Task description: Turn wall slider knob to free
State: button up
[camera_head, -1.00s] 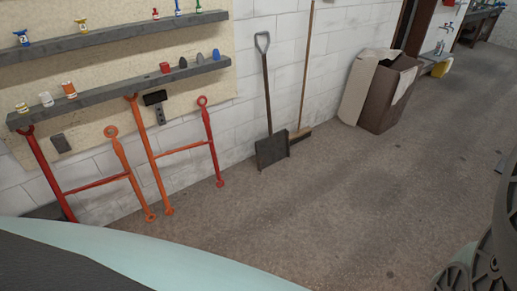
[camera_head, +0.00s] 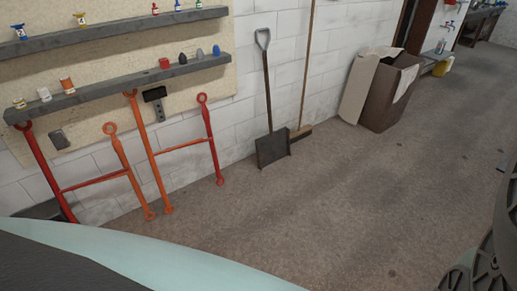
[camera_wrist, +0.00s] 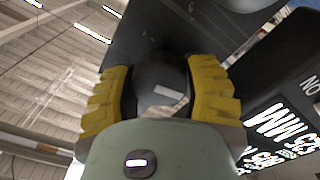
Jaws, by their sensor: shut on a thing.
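In the wrist view, my gripper (camera_wrist: 160,92) has its two yellow ribbed fingers on either side of a dark, rounded knob (camera_wrist: 158,70). The fingers are shut on it. A short light mark shows on the knob, slightly tilted. A dark flat plate lies behind the knob. The knob's sides are hidden by the fingers. A dark panel with white lettering (camera_wrist: 285,125) is at the right, tilted; its words are hard to read. The head view shows neither the gripper nor the knob.
In the head view, red and orange frames (camera_head: 97,181) lean on the left wall below two shelves (camera_head: 115,87) holding small items. A shovel (camera_head: 272,149) and a broom (camera_head: 301,133) lean farther right. A brown bin (camera_head: 388,100) stands beyond. The floor (camera_head: 350,210) is mostly clear.

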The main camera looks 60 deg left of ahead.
jog(key=shift+f+n+b, duration=0.2)
jog(key=shift+n+b, duration=0.5)
jog(key=shift+n, duration=0.1)
jog(key=shift+r+n+b, duration=0.15)
jog(key=shift+n+b, duration=0.15)
jog(key=shift+n, duration=0.6)
jog(key=n, duration=0.4)
jog(key=shift+n, duration=0.3)
jog(key=n, duration=0.4)
jog(key=shift+w+n+p, duration=0.1)
jog(key=shift+n+p, duration=0.3)
jog(key=shift+n, duration=1.7)
jog(key=o, duration=1.2)
